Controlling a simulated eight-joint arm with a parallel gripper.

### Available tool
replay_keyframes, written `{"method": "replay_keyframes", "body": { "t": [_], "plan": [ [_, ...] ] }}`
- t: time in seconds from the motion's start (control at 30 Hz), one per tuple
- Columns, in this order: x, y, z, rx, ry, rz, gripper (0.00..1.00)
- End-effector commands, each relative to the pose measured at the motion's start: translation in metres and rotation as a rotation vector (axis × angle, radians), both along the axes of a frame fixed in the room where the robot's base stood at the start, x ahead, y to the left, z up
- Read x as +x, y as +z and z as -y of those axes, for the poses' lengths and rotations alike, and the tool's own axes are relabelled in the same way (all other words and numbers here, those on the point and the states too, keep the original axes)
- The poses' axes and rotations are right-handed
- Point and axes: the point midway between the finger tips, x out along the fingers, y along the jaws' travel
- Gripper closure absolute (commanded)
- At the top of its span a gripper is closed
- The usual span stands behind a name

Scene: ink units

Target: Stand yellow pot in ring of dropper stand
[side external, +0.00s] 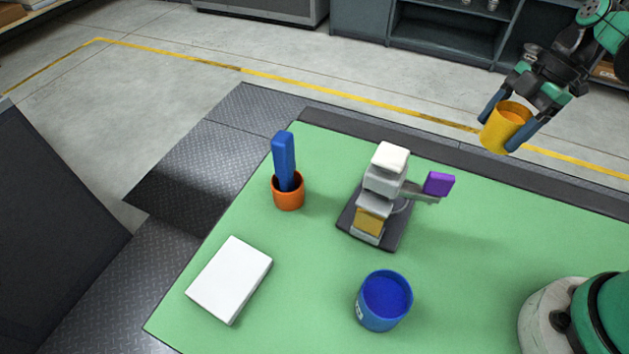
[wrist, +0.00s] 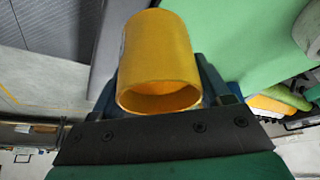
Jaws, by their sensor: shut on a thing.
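My gripper (side external: 512,122) is at the upper right of the side external view, raised above the far right part of the table. Its blue fingers are shut on the yellow pot (side external: 503,129), one on each side. The pot is slightly tilted in the side view. It also fills the middle of the wrist view (wrist: 160,55), with its open mouth toward the camera. The dropper stand (side external: 387,185) stands on the table to the left of my gripper, well apart from it. It has grey and white blocks, a dark base and an arm with a purple block (side external: 438,184). Its ring is partly hidden.
A blue pot (side external: 383,301) stands in front of the stand. An orange pot (side external: 288,193) with a blue stick (side external: 284,160) is at the left. A white block (side external: 230,279) lies at the front left. The green table (side external: 480,265) is clear right of the stand.

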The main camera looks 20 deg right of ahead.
Motion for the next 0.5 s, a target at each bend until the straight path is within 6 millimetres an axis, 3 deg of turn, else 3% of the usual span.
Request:
{"method": "replay_keyframes", "body": {
  "t": [0.17, 0.27, 0.5],
  "plan": [
    [0.000, -0.016, -0.003, 0.000, 0.002, 0.001, 1.00],
    [0.001, -0.018, -0.016, 0.000, 0.006, 0.001, 1.00],
    [0.006, -0.018, -0.081, 0.001, 0.013, 0.001, 1.00]
  ]
}}
